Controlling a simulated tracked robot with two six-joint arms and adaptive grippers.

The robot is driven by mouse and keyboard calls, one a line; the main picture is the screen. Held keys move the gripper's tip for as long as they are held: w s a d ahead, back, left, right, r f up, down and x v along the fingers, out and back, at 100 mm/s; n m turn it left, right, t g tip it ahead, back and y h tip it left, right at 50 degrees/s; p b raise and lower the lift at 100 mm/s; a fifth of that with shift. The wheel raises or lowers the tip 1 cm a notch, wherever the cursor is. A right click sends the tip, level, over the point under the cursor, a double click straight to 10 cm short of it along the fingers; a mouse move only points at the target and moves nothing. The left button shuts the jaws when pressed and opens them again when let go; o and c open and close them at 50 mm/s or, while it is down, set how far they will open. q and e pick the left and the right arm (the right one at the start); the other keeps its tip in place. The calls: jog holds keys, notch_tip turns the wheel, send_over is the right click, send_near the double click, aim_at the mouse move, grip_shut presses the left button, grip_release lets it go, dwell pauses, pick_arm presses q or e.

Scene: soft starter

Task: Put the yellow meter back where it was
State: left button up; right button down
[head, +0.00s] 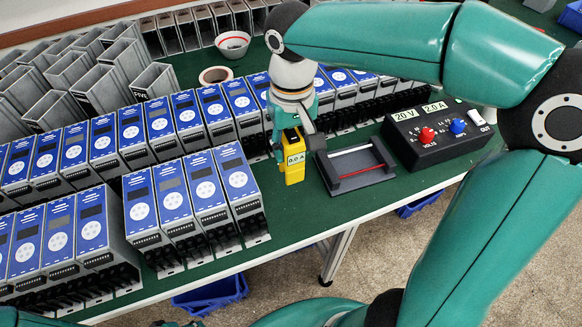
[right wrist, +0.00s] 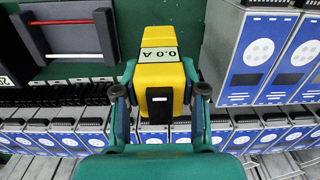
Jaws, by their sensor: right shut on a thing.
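The yellow meter (head: 294,158) has a white label that reads 0.0 A. My right gripper (head: 291,127) is shut on it from above and holds it upright, just left of the dark grey tray. In the right wrist view the meter (right wrist: 160,72) sits between the two fingers of the gripper (right wrist: 160,92). Whether the meter's lower end touches the green table (head: 315,207) is hard to tell. My left gripper is not seen; only teal arm parts show at the bottom of the head view.
A dark grey tray (head: 365,181) with a red and a white rod is right of the meter. A black power box (head: 440,140) with red and blue knobs stands further right. Blue-faced soft starters (head: 204,187) stand in rows to the left and behind. A tape roll (head: 215,75) and bowl (head: 232,43) lie behind.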

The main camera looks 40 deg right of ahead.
aim_at(293, 135)
jog(key=shift+f, duration=3.25)
jog(key=shift+s+f+b, duration=0.1)
jog(key=shift+b, duration=0.2)
jog(key=c, duration=0.7)
grip_release()
jog(key=shift+o, duration=0.2)
notch_tip(293, 135, up, 12)
jog(key=shift+r+p, duration=0.15)
jog(key=shift+p, duration=0.55)
